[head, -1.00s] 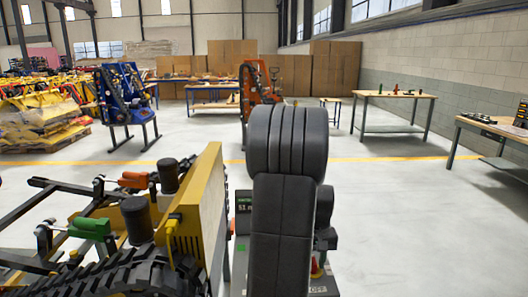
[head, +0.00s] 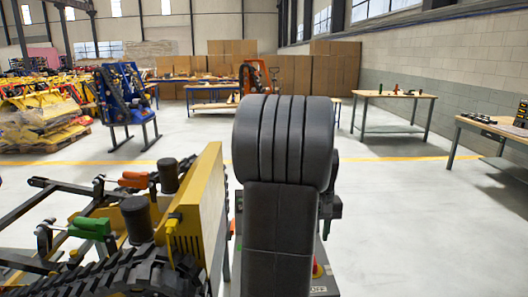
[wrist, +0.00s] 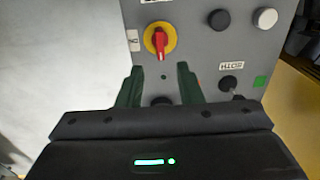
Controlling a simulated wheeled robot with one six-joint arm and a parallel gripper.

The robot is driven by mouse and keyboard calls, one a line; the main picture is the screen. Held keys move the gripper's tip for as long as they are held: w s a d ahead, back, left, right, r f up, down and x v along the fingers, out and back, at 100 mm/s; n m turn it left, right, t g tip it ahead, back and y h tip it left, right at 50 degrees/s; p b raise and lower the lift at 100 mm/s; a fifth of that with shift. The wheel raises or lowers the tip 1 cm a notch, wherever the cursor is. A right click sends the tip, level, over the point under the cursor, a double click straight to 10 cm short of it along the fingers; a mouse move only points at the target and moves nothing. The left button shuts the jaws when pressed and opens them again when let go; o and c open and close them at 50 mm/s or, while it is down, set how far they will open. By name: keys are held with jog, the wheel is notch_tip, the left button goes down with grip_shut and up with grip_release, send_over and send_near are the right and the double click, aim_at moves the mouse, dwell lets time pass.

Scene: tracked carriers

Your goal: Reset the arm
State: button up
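My gripper (wrist: 158,84) shows in the wrist view with its two dark green fingers apart and nothing seen held between them. Beyond the fingers is a grey control panel (wrist: 200,58) with a red rotary switch on a yellow disc (wrist: 160,39). My fingers point at the panel below that switch; whether they touch it I cannot tell. A dark round part (wrist: 161,100) shows between the fingers, partly hidden. In the head view my arm (head: 280,200) stands folded in the middle and hides most of the panel and my gripper.
A yellow and black tracked carrier (head: 212,200) stands close on the left, with green and orange handles. Workbenches (head: 395,95) are at the right. Grey floor is open ahead.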

notch_tip(320, 180, down, 10)
jog(key=shift+r, duration=0.2)
jog(key=shift+f, duration=0.3)
jog(key=m, duration=0.5)
jog(key=shift+r+m, duration=0.1)
jog(key=shift+m, duration=2.5)
jog(key=shift+s, duration=0.15)
